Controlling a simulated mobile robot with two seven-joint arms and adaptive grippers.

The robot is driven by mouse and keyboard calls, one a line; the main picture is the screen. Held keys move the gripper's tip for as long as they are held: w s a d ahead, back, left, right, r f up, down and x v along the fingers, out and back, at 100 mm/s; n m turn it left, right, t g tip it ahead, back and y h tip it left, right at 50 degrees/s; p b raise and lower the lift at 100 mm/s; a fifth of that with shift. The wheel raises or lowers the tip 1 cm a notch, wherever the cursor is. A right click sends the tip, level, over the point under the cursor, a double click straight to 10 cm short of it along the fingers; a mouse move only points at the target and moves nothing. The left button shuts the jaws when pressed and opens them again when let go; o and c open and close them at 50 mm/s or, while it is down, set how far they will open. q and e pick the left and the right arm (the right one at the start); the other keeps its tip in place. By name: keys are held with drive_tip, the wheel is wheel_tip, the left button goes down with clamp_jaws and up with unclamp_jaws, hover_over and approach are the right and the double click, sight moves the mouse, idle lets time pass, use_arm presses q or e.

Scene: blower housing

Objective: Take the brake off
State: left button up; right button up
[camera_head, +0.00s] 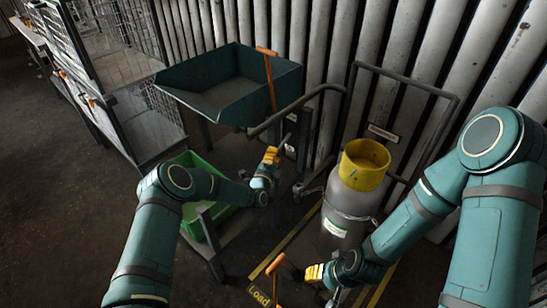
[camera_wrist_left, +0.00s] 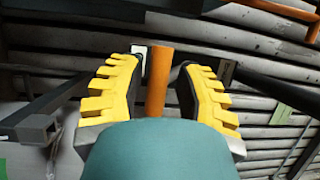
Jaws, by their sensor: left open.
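Two orange levers show in the head view. One orange lever (camera_head: 269,78) stands upright at the right side of the teal hopper; the other orange lever (camera_head: 275,264) is low, near the floor. I cannot tell which is the brake. My left gripper (camera_head: 271,155) is below the upper lever, with its yellow fingers apart. In the left wrist view an orange bar (camera_wrist_left: 158,80) shows between the open fingers, with gaps on both sides; its lower end is hidden by the gripper body. My right gripper (camera_head: 314,272) is just right of the low lever; its opening is unclear.
A grey gas cylinder (camera_head: 345,215) with a yellow collar (camera_head: 364,165) stands on the right by a dark tubular frame (camera_head: 405,80). A green bin (camera_head: 217,215) sits below the teal hopper (camera_head: 225,85). A mesh cage (camera_head: 110,70) is on the left. Floor at lower left is clear.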

use_arm(q)
clamp_jaws()
drive_tip(key=shift+r, duration=0.15)
drive_tip(key=shift+s+a+r+g+p, duration=0.1)
drive_tip(key=shift+r+g+p, duration=0.3)
drive_tip(key=shift+p, duration=0.45)
drive_tip(key=r+g+p, duration=0.1)
drive_tip(key=p, duration=0.1)
drive_tip(key=r+m+g+y+p, duration=0.1)
drive_tip(key=r+p, duration=0.1)
drive_tip(key=s+r+m+g+p, duration=0.1)
drive_tip(key=r+g, duration=0.1)
drive_tip(key=shift+a+y+p, duration=0.3)
drive_tip(key=shift+p, duration=0.1)
drive_tip(key=shift+r, duration=0.3)
